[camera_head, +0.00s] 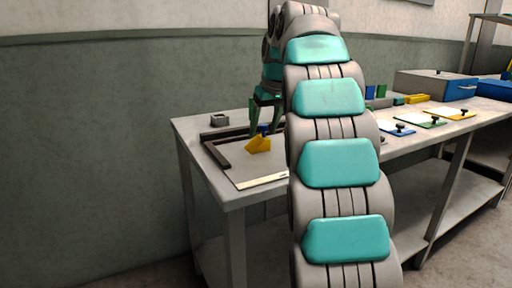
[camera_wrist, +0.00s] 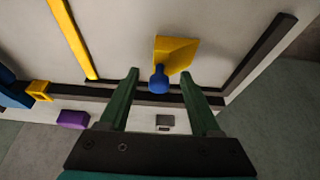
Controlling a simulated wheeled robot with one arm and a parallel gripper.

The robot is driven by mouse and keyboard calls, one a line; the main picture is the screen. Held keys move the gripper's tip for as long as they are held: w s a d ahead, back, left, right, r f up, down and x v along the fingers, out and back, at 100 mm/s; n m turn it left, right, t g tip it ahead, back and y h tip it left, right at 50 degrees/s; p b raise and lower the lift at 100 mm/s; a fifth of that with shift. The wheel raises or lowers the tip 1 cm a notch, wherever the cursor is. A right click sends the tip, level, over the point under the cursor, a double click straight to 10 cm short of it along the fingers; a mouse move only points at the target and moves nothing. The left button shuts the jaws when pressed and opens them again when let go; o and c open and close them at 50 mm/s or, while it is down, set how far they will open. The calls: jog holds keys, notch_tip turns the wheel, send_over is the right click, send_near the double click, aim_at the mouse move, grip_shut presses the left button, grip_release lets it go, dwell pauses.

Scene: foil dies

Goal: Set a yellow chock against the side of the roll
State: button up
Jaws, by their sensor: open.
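A yellow chock (camera_head: 258,145) with a sloping face and a blue knob (camera_head: 263,129) sits on the grey plate at the left end of the bench. In the wrist view the chock (camera_wrist: 174,54) is just beyond my fingertips, and its blue knob (camera_wrist: 159,80) lies between them in the picture. My gripper (camera_head: 265,122) points down above the chock; it also shows in the wrist view (camera_wrist: 160,74). The fingers are apart, with gaps on both sides of the knob. I cannot pick out the roll for sure; my arm hides part of the bench.
Dark rails (camera_head: 216,154) edge the plate at the left and back. A small grey block (camera_head: 219,119) stands behind it. Coloured boards with black knobs (camera_head: 433,121) and a grey-blue box (camera_head: 436,85) are to the right. In the wrist view a purple block (camera_wrist: 73,119) lies outside the rail.

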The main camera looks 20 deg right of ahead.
jog(key=shift+w+f, duration=0.1)
jog(key=shift+f, duration=0.2)
grip_shut()
dwell(0.5)
